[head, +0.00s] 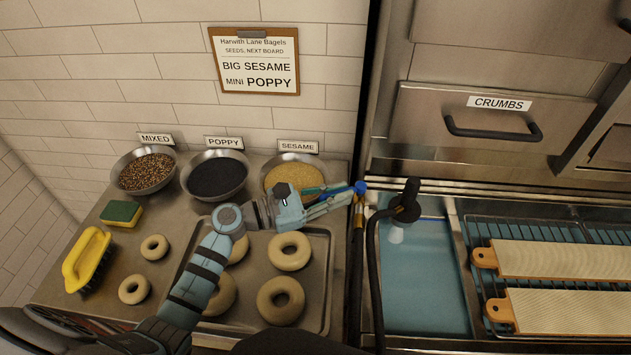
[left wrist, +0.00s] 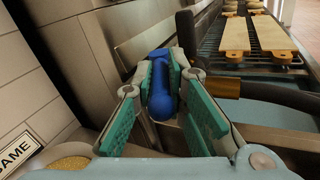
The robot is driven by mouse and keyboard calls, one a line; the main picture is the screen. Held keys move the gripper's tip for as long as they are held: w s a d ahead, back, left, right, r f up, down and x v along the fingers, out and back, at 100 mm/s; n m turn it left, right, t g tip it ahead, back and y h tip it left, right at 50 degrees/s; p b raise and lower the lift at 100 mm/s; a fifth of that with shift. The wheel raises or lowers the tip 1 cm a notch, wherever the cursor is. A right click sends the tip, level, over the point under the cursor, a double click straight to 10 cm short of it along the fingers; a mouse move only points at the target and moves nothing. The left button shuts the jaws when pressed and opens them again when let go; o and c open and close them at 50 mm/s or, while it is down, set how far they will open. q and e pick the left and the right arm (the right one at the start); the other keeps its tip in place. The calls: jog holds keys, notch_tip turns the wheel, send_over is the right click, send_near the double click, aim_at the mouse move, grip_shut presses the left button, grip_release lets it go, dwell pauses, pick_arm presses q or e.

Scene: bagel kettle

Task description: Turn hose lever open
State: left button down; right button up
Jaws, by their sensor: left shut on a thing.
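The blue hose lever (head: 361,187) sits on a brass fitting (head: 358,214) at the right edge of the seed counter. My left gripper (head: 340,197) reaches across from the left to the lever. In the left wrist view the blue lever (left wrist: 160,90) lies between the two teal finger pads, and the gripper (left wrist: 162,85) is shut on it. The brass fitting also shows in the left wrist view (left wrist: 224,87), with the dark hose (left wrist: 285,97) running off to the right.
Bowls of mixed (head: 147,170), poppy (head: 215,177) and sesame (head: 293,174) seeds stand behind my left arm. A tray (head: 322,300) with several bagels lies below it. A black hose (head: 372,265) with a nozzle (head: 405,208) hangs over the blue water (head: 425,275). Wooden boards (head: 560,259) lie on a rack.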

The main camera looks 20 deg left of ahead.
pick_arm(q)
jog(key=shift+s+d+r+n+t+y+p, duration=0.2)
jog(key=shift+s+d+n+t+y+p, duration=0.05)
jog(key=shift+n+t+y+p, duration=0.4)
jog(key=shift+s+d+f+n+t+y+p, duration=0.1)
jog(key=shift+s+d+n+t+y+p, duration=0.1)
jog(key=shift+n+t+y+p, duration=0.35)
jog(key=shift+y, duration=0.3)
jog(key=shift+f, duration=0.1)
jog(key=c, duration=1.6)
grip_release()
jog(key=shift+w, duration=0.1)
